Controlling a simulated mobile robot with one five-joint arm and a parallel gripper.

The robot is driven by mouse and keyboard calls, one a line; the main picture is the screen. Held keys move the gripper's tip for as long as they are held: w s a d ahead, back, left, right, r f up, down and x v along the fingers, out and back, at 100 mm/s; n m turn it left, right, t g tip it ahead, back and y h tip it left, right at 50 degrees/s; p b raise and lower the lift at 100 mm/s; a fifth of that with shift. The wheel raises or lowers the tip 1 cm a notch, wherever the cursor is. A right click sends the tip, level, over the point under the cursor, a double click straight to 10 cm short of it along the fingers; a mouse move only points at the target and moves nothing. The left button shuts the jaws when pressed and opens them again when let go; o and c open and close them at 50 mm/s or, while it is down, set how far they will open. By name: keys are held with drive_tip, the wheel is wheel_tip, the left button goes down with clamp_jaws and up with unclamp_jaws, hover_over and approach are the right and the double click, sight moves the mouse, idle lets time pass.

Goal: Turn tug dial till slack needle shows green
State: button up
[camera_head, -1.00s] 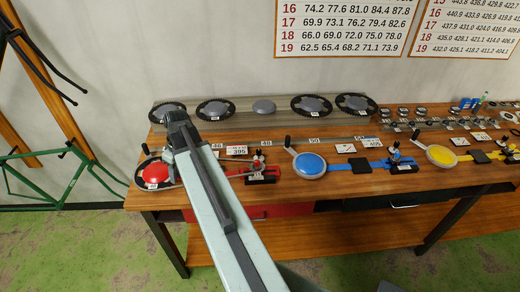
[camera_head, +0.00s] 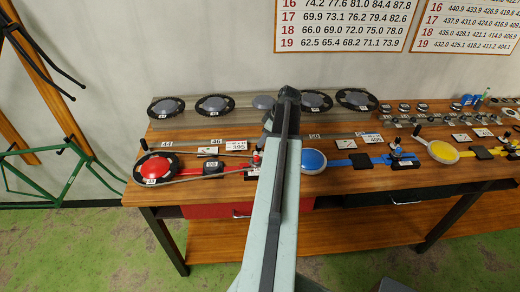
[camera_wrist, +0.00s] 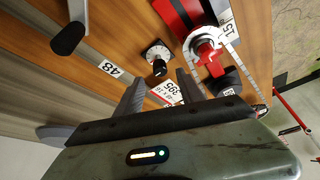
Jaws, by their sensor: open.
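In the wrist view my gripper (camera_wrist: 160,92) is open, with nothing between its two dark fingers. A black knob on a square plate (camera_wrist: 157,60) stands on the bench just beyond the fingertips. A red device with a round pale-rimmed part (camera_wrist: 203,48) and a black cylinder (camera_wrist: 228,82) lies to its right. I cannot tell which of these is the tug dial. In the head view the red station (camera_head: 157,168) is left of my arm, and my gripper (camera_head: 288,93) is over the back of the bench. No slack needle or green mark is readable; my arm hides part of the bench.
A blue station (camera_head: 312,160) is right of my arm and a yellow one (camera_head: 443,152) further right. Chainrings (camera_head: 213,104) lie along the back rail. A black handle (camera_wrist: 70,38) and a 395 sign (camera_wrist: 168,90) are near my fingers.

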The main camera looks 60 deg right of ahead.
drive_tip(key=b+x, duration=0.3)
drive_tip(key=x, duration=0.2)
drive_tip(key=shift+r, duration=0.1)
clamp_jaws()
drive_tip(key=shift+a, duration=0.1)
drive_tip(key=shift+s, duration=0.1)
